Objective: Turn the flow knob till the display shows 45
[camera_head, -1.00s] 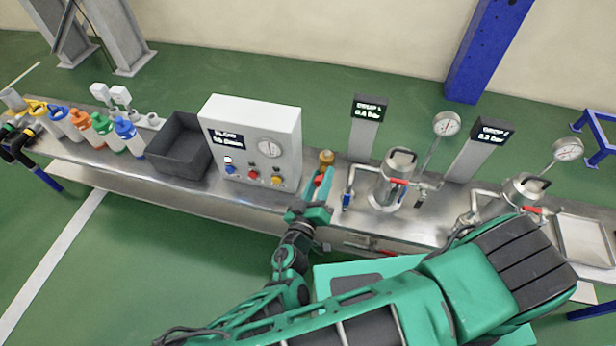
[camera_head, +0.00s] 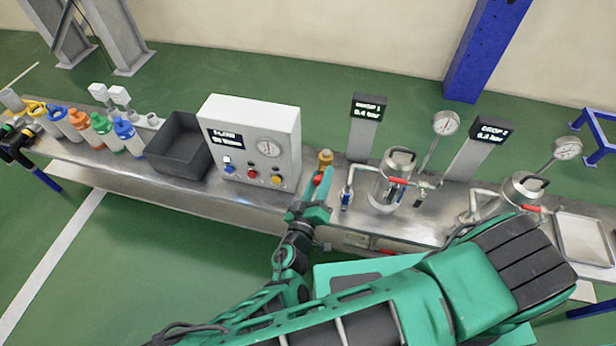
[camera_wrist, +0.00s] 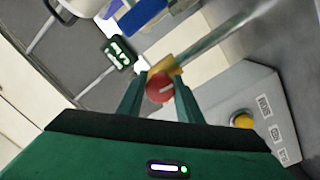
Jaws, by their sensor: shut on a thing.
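The flow knob (camera_wrist: 159,88) is round and red with a pale mark on its face, on a brass valve body (camera_head: 326,157) at the bench's front edge. My gripper (camera_head: 321,184) is at the knob, and in the wrist view its two green fingers (camera_wrist: 160,97) are shut on the knob from either side. The flow display (camera_head: 226,139) is a dark screen with white text on the white control box (camera_head: 262,118). Its top line seems to say FLOW; the number is too blurred to read. In the head view my fingers mostly cover the knob.
Blue, red and yellow buttons (camera_head: 252,174) sit on the box front. A dark bin (camera_head: 178,152) and several bottles (camera_head: 104,128) stand to the left. Metal vessels (camera_head: 395,180), gauges and two display posts (camera_head: 366,125) stand close on the right.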

